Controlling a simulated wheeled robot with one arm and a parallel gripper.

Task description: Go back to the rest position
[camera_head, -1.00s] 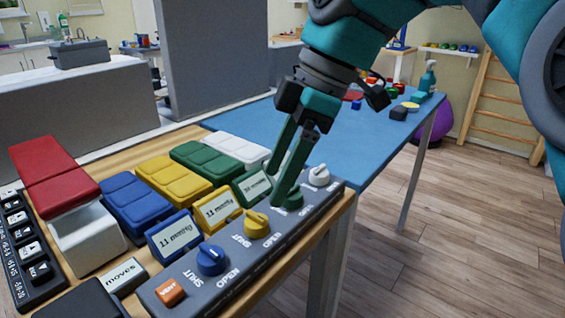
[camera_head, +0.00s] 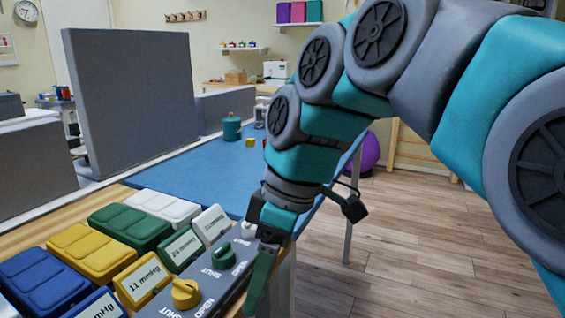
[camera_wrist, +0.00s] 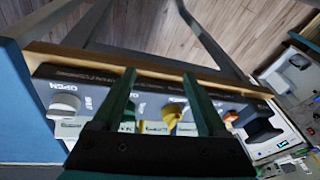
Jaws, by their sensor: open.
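My gripper (camera_head: 258,285) points down at the front edge of the grey knob panel (camera_head: 205,295), to the right of the green knob (camera_head: 223,257). It is open and holds nothing. In the wrist view its two green fingers (camera_wrist: 160,76) stand apart, with the panel behind them. The yellow knob (camera_head: 185,292) and white knob (camera_head: 248,230) also show on the panel. The fingers hide part of the panel in the wrist view. I cannot tell how far above the panel the fingertips are.
Blue, yellow, green and white pads (camera_head: 98,252) and small display blocks (camera_head: 141,281) stand left of the panel. A blue-topped table (camera_head: 200,175) is behind, with a teal container (camera_head: 232,129). A grey partition (camera_head: 130,100) stands at left. Wooden floor (camera_head: 390,250) is open at right.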

